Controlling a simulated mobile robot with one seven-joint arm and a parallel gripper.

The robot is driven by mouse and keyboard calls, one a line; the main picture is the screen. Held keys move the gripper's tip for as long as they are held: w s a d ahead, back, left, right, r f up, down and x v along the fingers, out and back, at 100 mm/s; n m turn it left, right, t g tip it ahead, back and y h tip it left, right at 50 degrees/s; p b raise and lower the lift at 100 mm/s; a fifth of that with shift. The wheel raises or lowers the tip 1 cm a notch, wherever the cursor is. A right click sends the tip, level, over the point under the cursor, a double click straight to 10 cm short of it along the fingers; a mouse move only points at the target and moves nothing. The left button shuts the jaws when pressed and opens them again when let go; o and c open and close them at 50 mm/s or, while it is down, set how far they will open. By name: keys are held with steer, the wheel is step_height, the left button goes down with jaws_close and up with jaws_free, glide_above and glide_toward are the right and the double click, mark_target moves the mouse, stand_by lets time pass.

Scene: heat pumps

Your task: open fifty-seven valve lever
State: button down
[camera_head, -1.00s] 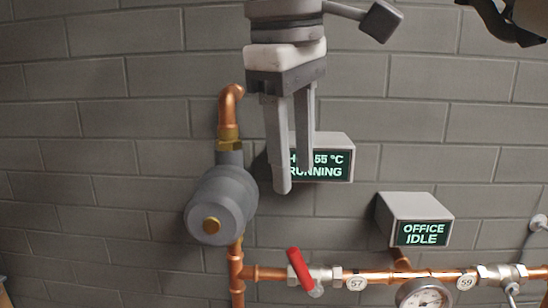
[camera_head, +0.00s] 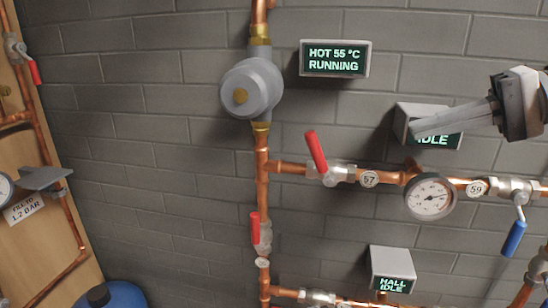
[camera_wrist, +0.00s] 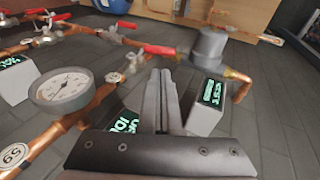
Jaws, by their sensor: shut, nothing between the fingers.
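The valve tagged 57 (camera_head: 369,179) sits on a horizontal copper pipe, with its red lever (camera_head: 316,152) pointing up and slightly left, across the pipe. In the wrist view the red lever (camera_wrist: 160,50) lies just beyond my fingertips, beside the grey pump. My gripper (camera_head: 418,130) is at the right, its fingers pointing left, shut and empty. It is up and right of the lever, apart from it in the head view. In the wrist view my gripper (camera_wrist: 162,75) shows both fingers together. They hide part of the wall display behind.
The grey pump (camera_head: 250,88) is up and left of the valve. A gauge (camera_head: 430,198) and a blue-levered valve 59 (camera_head: 514,238) are to the right. Display boxes (camera_head: 335,60) (camera_head: 392,270) stick out from the wall.

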mark_target(321, 161)
steer(key=p+x, duration=0.1)
steer(key=x, duration=1.2)
steer(key=shift+w+t, duration=0.3)
steer(key=shift+w, duration=0.1)
steer(key=shift+r+p, duration=0.15)
steer(key=shift+p, duration=0.25)
